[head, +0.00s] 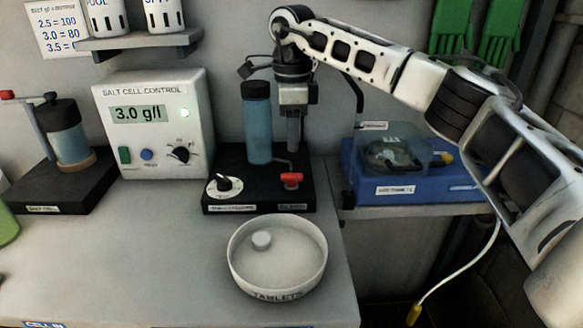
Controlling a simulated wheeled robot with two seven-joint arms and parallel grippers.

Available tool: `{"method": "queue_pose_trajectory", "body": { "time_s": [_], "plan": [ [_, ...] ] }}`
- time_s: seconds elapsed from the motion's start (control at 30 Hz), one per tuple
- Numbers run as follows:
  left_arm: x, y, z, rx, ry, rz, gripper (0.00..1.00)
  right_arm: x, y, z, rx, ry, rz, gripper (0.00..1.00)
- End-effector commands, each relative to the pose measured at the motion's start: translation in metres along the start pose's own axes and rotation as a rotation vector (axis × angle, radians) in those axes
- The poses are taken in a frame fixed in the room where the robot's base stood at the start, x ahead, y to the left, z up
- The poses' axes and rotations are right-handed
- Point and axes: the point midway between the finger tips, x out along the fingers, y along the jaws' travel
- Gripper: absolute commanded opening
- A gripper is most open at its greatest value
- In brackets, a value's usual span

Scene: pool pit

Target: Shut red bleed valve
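The red bleed valve (291,180) is a small red handle at the front right of a black base (256,208), above a partly legible label. A blue cylinder with a dark cap (257,130) stands upright on the same base, and a thin pipe runs from near its foot toward the valve. My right gripper (293,148) points down, to the right of the cylinder and above and behind the red valve in the picture. It appears apart from the valve. Its fingers show as one narrow grey block, so their opening cannot be told. My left gripper is out of view.
A black knob on a white dial (223,185) sits left of the valve. The salt cell control box (155,128) is at left, a blue case (420,178) at right. The front-left counter is largely clear.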

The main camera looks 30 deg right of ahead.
Motion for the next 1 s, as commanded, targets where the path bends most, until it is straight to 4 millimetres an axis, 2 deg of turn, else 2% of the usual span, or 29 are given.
{"method": "queue_pose_trajectory", "body": {
  "time_s": [0.03, 0.2, 0.4, 0.6, 0.83, 0.87, 0.97, 1.0],
  "plan": [
    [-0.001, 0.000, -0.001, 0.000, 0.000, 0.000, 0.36, 0.013, 0.001, -0.001, 0.000, 0.003, 0.004, 0.36],
    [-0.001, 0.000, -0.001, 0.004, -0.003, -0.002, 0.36, 0.047, 0.001, 0.000, 0.000, 0.001, 0.003, 0.36],
    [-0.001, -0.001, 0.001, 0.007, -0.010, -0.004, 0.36, 0.074, 0.001, 0.000, -0.001, 0.000, 0.001, 0.36],
    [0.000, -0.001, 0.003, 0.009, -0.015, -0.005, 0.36, 0.084, 0.000, 0.001, -0.001, -0.002, 0.000, 0.36],
    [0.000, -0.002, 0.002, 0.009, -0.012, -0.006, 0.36, 0.084, 0.000, 0.001, -0.001, -0.002, 0.000, 0.36],
    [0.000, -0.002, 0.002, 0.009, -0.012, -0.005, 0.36, 0.084, 0.000, 0.001, -0.001, -0.002, 0.000, 0.31],
    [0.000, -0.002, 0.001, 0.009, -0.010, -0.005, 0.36, 0.084, 0.000, 0.001, -0.001, -0.002, 0.000, 0.03],
    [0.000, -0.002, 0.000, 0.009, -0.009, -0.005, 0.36, 0.084, 0.000, 0.001, -0.001, -0.002, 0.000, 0.00]
  ]
}}
